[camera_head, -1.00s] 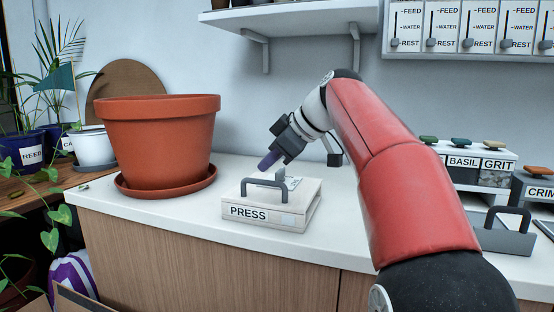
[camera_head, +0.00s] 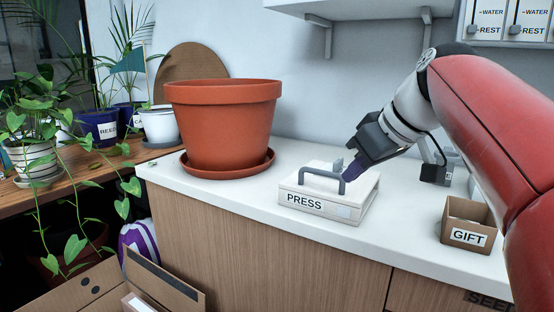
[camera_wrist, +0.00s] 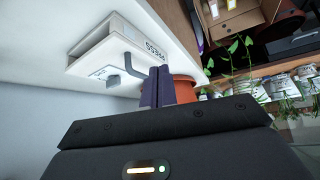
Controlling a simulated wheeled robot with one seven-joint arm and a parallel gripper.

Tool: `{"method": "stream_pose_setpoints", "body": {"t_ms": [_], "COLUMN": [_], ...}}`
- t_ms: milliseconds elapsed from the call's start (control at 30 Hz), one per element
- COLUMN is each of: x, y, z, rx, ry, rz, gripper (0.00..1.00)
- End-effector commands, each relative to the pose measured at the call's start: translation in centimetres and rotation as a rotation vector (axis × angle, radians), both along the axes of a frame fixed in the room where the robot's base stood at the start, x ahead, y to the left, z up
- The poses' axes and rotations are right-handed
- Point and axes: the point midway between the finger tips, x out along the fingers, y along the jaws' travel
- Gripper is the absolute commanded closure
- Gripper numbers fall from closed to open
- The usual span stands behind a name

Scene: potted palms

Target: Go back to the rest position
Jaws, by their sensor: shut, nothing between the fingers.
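My gripper (camera_head: 350,171) is shut and empty. In the head view its purple fingertips are just above and behind the grey handle of the white box marked PRESS (camera_head: 322,207), which sits on the white counter. I cannot tell from the head view whether the fingertips touch the box. In the wrist view the closed purple fingers (camera_wrist: 158,87) point away from the camera, with the PRESS box (camera_wrist: 112,48) to their upper left. My red arm reaches in from the right of the head view.
A large terracotta pot (camera_head: 224,122) stands in its saucer (camera_head: 190,171) left of the box. A small cardboard box marked GIFT (camera_head: 467,236) stands to the right. A shelf (camera_head: 345,6) hangs above. Potted plants fill the wooden bench (camera_head: 75,175) at left. Open cardboard boxes (camera_head: 165,280) are below.

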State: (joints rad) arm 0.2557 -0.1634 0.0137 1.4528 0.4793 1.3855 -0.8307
Motion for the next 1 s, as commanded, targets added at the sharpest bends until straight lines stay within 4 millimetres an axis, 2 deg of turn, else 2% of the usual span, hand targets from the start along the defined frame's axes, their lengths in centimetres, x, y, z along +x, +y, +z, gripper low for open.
{"method": "stream_pose_setpoints", "body": {"t_ms": [33, 167, 300, 400, 500, 600, 700, 1000], "x": [-1.9, -6.0, -10.7, -13.7, -15.9, -17.3, -17.8, -17.9], "y": [0.6, 1.0, 1.0, 0.7, 0.4, 0.2, 0.1, 0.1], "z": [-2.0, -7.5, -14.1, -18.4, -21.8, -24.0, -25.0, -25.2], "rx": [0.001, -0.003, -0.016, -0.025, -0.03, -0.033, -0.033, -0.032], "ry": [0.034, 0.108, 0.154, 0.166, 0.17, 0.171, 0.169, 0.172], "rz": [-0.061, -0.233, -0.396, -0.486, -0.549, -0.585, -0.603, -0.608], "gripper": [1.0, 1.0, 1.0, 1.0, 1.0, 1.0, 1.0, 1.0]}}
